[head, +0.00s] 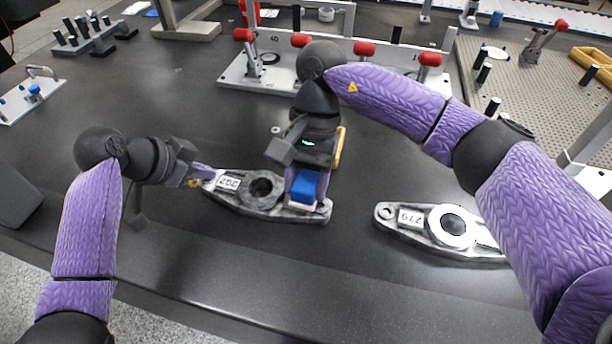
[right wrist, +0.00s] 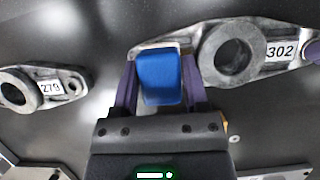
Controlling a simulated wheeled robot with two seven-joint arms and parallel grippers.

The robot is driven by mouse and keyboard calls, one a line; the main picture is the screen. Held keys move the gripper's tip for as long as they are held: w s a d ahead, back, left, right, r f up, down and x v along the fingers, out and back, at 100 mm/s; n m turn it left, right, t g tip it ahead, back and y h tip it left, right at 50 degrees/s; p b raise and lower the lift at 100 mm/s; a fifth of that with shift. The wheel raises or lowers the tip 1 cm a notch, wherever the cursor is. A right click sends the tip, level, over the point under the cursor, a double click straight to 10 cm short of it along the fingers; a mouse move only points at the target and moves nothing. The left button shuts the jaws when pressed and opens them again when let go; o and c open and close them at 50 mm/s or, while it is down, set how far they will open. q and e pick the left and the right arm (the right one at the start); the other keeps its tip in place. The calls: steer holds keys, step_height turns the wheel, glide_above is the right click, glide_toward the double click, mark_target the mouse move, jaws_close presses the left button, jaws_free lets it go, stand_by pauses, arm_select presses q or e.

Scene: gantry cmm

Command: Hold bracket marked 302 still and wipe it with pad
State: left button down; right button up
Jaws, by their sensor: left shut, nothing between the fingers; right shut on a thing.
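The bracket marked 302 (head: 247,203) lies flat on the dark table; its label reads clearly in the right wrist view (right wrist: 281,53). My left gripper (head: 200,174) is shut with nothing between its fingers, its tips at the bracket's left end by the label. It shows at the edge of the right wrist view (right wrist: 313,52). My right gripper (head: 306,182) is shut on the blue pad (head: 305,189), which has a pale underside. The pad (right wrist: 160,77) is over the bracket's right end, covering part of it; whether it touches is hard to tell.
A similar bracket marked 279 (head: 440,232) lies to the right. A fixture plate with red-handled clamps (head: 262,78) stands behind. A yellow object (head: 338,147) is partly hidden behind my right gripper. The table front is clear.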

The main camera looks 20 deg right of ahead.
steer(key=shift+f, duration=1.05)
stand_by(0.7)
steer(key=shift+s+a, duration=0.5)
steer(key=shift+s, duration=0.25)
steer(key=shift+w+d, duration=0.55)
steer(key=shift+w, duration=0.25)
steer(key=shift+w+d, duration=0.55)
steer(key=shift+w, duration=0.15)
steer(key=shift+s+a, duration=0.55)
steer(key=shift+s, duration=0.2)
steer(key=shift+s+a, duration=0.1)
